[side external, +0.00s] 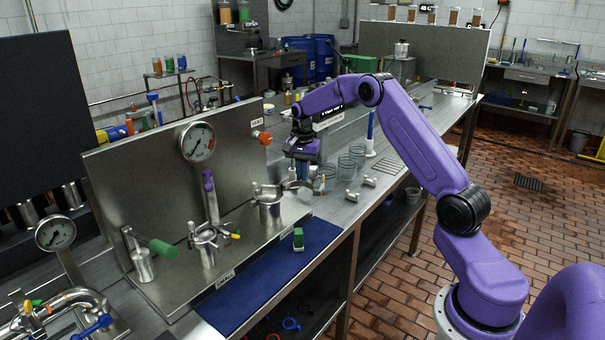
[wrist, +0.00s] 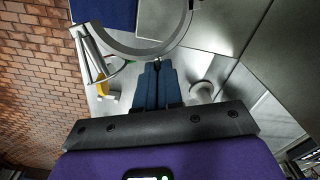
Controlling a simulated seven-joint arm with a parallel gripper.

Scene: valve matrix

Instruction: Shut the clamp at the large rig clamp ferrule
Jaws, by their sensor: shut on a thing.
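The large rig clamp ferrule (side external: 269,212) is a steel upright stub on the steel rig base in the side external view. A curved steel clamp half (side external: 297,185) sticks out to its right. My gripper (side external: 302,177) is above and right of the ferrule, its blue fingers pointing down at this clamp half. In the wrist view the clamp (wrist: 133,49) is a wide steel arc across the top. My fingers (wrist: 157,66) are close together at its edge, shut on it. A yellow-handled part (wrist: 101,86) hangs left of the fingers. The exact contact is hidden by the fingertips.
A smaller clamped fitting (side external: 206,243) stands left on the same base. A steel back panel (side external: 150,185) with a gauge (side external: 197,142) rises behind. A blue mat (side external: 270,275) holds a green block (side external: 298,239). Glass beakers (side external: 347,170) stand right of my gripper.

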